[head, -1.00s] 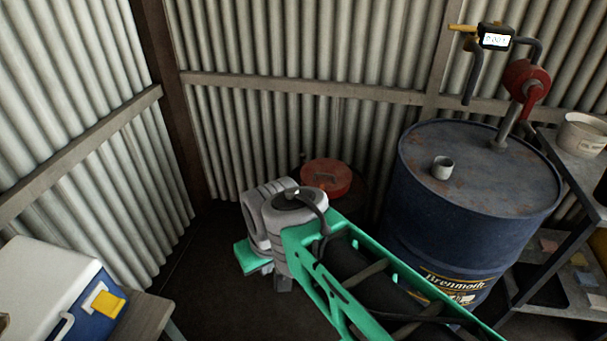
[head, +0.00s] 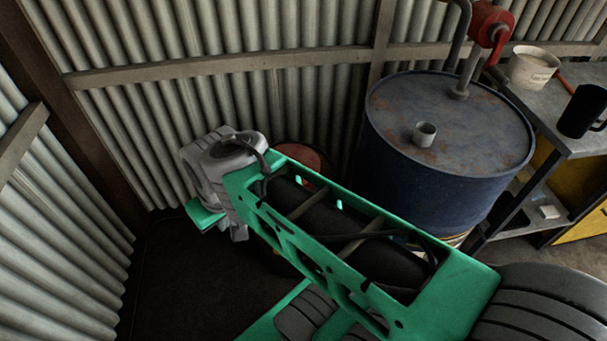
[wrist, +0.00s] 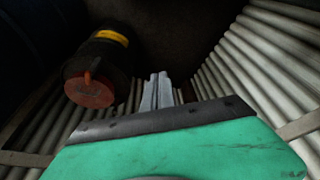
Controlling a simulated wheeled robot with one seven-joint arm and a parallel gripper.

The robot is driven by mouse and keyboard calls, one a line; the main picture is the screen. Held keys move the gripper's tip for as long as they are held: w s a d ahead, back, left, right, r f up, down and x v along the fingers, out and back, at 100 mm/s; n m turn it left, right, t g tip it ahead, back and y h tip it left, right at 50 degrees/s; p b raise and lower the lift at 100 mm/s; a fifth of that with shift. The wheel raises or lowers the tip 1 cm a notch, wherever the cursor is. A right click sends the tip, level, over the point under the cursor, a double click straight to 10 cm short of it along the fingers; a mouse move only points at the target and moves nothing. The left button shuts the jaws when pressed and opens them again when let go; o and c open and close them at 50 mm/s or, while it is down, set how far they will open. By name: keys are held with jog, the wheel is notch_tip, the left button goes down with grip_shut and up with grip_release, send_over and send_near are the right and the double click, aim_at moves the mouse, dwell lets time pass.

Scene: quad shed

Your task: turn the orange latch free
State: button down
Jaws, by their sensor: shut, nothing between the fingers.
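My gripper (wrist: 158,92) shows in the wrist view as two pale fingers close together, shut and empty over a dark floor. It touches nothing that I can see. In the head view my green arm fills the middle and the gripper cannot be made out.
A shelf (head: 555,130) stands right. Corrugated walls (head: 300,110) close the corner.

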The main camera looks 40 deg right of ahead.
jog(key=shift+s, duration=0.1)
jog(key=w+d+f+m+y+b, duration=0.15)
jog(key=w+d+f+b, duration=0.3)
jog(key=d, duration=0.45)
jog(key=w+d+f+m+b, duration=0.25)
jog(key=w+d+f, duration=0.2)
jog(key=d, duration=0.45)
jog(key=s+d+f+m+t+b, duration=0.1)
jog(key=s+d+f+b, duration=0.1)
jog(key=d, duration=0.7)
jog(key=s+d+f+t+b, duration=0.2)
jog(key=s+d+f, duration=0.1)
jog(key=d, duration=0.7)
jog(key=shift+s+d+f+m+t+y, duration=0.3)
jog(key=shift+s+f+m+y, duration=0.1)
jog(key=shift+s, duration=0.45)
